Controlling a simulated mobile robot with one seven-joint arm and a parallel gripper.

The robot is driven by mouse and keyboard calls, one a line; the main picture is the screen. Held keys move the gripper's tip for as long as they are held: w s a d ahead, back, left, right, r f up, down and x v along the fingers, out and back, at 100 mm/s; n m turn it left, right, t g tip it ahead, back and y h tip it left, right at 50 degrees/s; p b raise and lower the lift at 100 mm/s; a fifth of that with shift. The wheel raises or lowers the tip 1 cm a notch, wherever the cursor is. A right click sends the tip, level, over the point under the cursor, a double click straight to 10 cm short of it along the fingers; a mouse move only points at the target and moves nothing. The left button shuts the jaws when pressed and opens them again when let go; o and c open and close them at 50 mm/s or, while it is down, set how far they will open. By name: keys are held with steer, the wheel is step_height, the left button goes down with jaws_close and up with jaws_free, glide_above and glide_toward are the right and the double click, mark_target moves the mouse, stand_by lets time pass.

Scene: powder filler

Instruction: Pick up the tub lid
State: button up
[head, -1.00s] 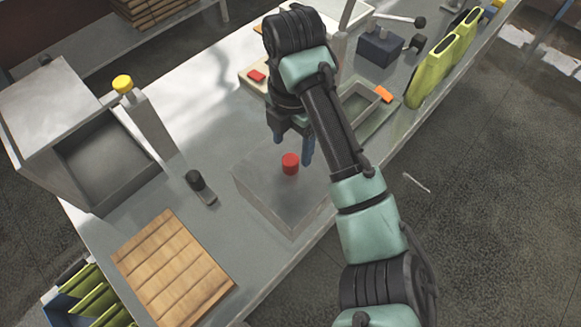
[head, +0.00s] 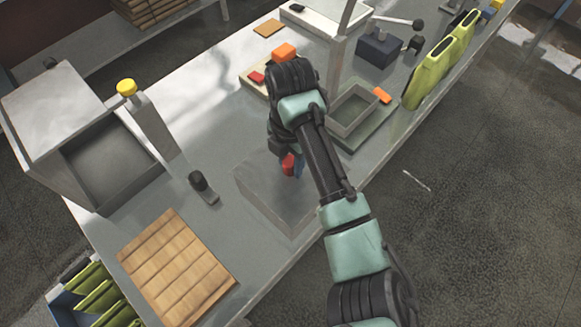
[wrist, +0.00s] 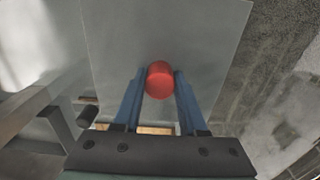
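The tub lid is the flat grey top (head: 262,178) of the grey box-shaped tub on the workbench, with a red round knob (head: 288,164) at its middle. In the wrist view the lid (wrist: 115,35) is a broad grey plate and the red knob (wrist: 159,80) stands between the two blue fingers. My gripper (head: 291,165) is low over the lid, its fingers down on either side of the knob. It looks open, with the fingers close to the knob; contact is not clear. My wrist hides part of the knob in the head view.
A wooden slatted board (head: 178,268) and a small dark-topped item (head: 202,187) lie left of the tub. A grey open-fronted box and a post with a yellow cap (head: 127,88) stand further left. An open grey tray (head: 354,108) is behind my arm.

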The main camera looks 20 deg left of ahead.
jaws_close()
steer(key=shift+r, duration=0.1)
